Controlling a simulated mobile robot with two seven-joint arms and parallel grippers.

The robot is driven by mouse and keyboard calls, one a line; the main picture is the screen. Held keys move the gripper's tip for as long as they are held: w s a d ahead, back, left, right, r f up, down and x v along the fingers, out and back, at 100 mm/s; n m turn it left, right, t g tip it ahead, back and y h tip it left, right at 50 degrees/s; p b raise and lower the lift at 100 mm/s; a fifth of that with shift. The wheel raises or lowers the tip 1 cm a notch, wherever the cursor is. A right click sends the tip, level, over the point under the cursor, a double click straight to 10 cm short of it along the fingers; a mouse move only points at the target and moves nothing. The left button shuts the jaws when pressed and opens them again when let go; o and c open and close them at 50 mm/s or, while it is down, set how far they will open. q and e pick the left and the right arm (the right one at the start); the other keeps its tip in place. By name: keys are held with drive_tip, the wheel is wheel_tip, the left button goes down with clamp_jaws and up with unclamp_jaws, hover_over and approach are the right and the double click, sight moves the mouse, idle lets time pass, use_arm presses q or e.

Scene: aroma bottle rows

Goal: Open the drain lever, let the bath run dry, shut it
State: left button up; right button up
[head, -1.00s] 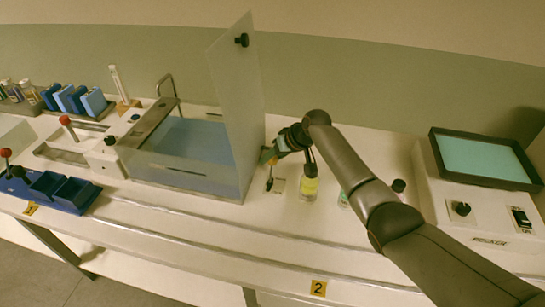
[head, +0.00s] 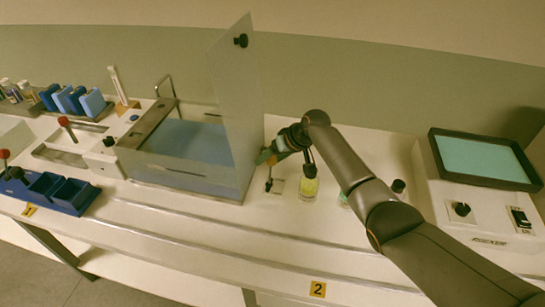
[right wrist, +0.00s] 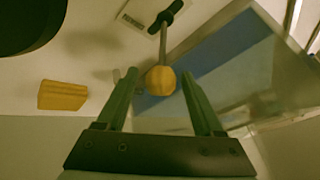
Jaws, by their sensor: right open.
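The bath (head: 147,122) is a metal-rimmed tank with blue inside, and a tall clear panel (head: 237,95) stands up at its right side. The drain lever (head: 268,185) is on the bench just right of the bath. In the right wrist view its grey rod (right wrist: 164,45) rises from a black pivot and ends in an orange ball knob (right wrist: 160,80). My right gripper (head: 268,158) is over the lever. In the wrist view its open fingers (right wrist: 159,76) stand on either side of the knob, with gaps showing. My left gripper is out of view.
A yellow bottle (head: 309,185) with a dark top stands close right of my gripper. A control box with a screen (head: 485,160) is farther right. Blue bins (head: 70,195) and a rack of blue blocks (head: 75,101) are at the left. The front bench strip is clear.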

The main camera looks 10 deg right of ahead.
drive_tip(key=shift+d+r, duration=0.1)
drive_tip(key=shift+r, duration=0.05)
drive_tip(key=shift+s+d+r, duration=0.1)
drive_tip(key=shift+s+r, duration=0.05)
drive_tip(key=shift+r, duration=0.05)
drive_tip(key=p+v, duration=0.1)
drive_tip(key=v, duration=1)
drive_tip(key=shift+s+r+p, duration=0.2)
drive_tip(key=shift+r+p, duration=0.1)
